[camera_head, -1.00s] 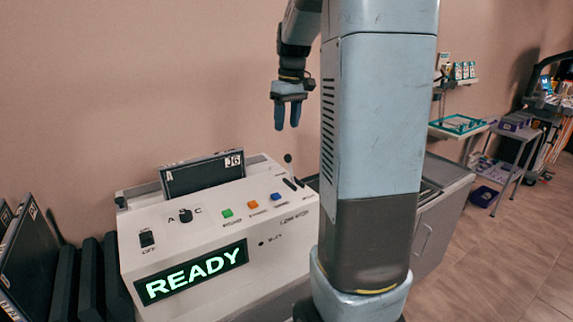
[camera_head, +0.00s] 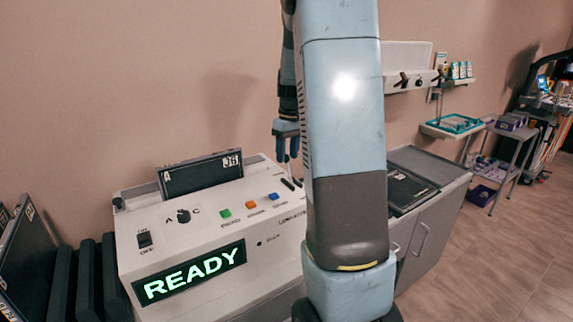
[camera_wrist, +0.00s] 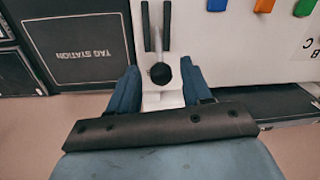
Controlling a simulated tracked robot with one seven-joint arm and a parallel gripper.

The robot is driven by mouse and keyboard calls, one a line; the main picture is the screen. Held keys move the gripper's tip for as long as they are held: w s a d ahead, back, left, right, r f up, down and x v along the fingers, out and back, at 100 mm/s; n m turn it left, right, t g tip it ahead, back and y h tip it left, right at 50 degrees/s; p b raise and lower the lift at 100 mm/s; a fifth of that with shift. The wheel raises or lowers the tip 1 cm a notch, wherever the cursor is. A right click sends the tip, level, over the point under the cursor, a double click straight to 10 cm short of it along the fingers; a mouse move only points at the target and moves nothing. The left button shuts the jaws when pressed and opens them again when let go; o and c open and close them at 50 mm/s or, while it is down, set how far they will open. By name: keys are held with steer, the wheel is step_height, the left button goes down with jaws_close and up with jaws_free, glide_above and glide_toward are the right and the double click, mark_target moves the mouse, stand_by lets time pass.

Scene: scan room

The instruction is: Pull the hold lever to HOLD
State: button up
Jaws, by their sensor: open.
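The hold lever's round black knob (camera_wrist: 160,73) shows in the wrist view at the end of a slot between two dark strips, on the white console (camera_head: 215,215). My gripper (camera_wrist: 158,84) is open, with one blue finger on each side of the knob and visible gaps to it. In the head view my gripper (camera_head: 287,152) points down over the console's back right corner, partly beside my arm. The knob cannot be made out there. The lever's markings are not readable.
The console has a lit READY display (camera_head: 190,273), green, orange and blue buttons, a selector knob (camera_head: 184,216) and an ON/OFF switch (camera_head: 145,240). A dark panel (camera_head: 200,174) stands at its back. A grey cabinet (camera_head: 430,220) stands to the right.

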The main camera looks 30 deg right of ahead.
mark_target(287, 163)
steer(key=shift+a+f, duration=0.15)
steer(key=shift+f, duration=1.85)
jaws_close()
